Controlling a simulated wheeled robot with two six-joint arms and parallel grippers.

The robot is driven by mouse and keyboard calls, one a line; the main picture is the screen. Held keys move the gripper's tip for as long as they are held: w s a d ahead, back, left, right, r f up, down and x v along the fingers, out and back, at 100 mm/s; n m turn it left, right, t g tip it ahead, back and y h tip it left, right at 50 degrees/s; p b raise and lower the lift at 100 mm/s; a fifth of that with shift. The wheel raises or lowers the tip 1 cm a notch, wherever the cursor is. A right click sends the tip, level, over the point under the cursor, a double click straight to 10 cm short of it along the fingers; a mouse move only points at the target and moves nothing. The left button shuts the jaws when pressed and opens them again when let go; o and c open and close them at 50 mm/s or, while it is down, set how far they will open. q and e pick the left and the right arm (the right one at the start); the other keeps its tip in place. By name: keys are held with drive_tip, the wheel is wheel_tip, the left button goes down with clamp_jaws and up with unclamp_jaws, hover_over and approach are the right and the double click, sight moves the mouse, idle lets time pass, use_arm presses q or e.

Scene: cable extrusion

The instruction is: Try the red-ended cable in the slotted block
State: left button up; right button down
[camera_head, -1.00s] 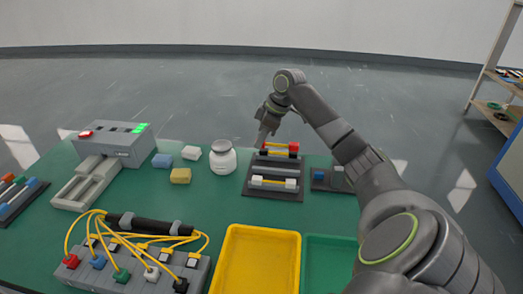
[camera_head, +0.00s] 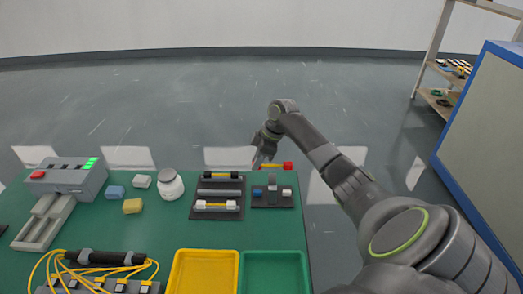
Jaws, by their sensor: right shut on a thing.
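My right gripper (camera_head: 259,162) is shut on the red-ended cable, a short yellow piece with a red end (camera_head: 288,165) pointing right. It holds the cable raised, roughly level, behind and above the slotted block. The slotted block (camera_head: 272,181) is a small grey upright on a dark base, with a blue piece (camera_head: 258,192) on its left and a white piece (camera_head: 287,192) on its right. A gap shows between cable and block. The cable's left end is hidden by the gripper. My left gripper is out of view.
A dark rack (camera_head: 217,192) left of the block carries a black-ended and a white-ended cable. A jar (camera_head: 170,185), small blocks and a grey machine (camera_head: 68,178) stand further left. Yellow (camera_head: 205,254) and green (camera_head: 273,256) trays lie in front.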

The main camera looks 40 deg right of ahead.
drive_tip(key=shift+s+d, duration=0.1)
drive_tip(key=shift+s, duration=0.05)
drive_tip(key=shift+f, duration=0.1)
drive_tip(key=shift+f+b, duration=0.65)
drive_tip(key=shift+b, duration=0.1)
wheel_tip(320, 180, down, 4)
drive_tip(key=b, duration=0.4)
drive_tip(key=shift+r, duration=0.1)
drive_tip(key=shift+f+b, duration=0.35)
drive_tip(key=shift+f, duration=0.7)
drive_tip(key=shift+p, duration=0.4)
drive_tip(key=shift+f, duration=0.35)
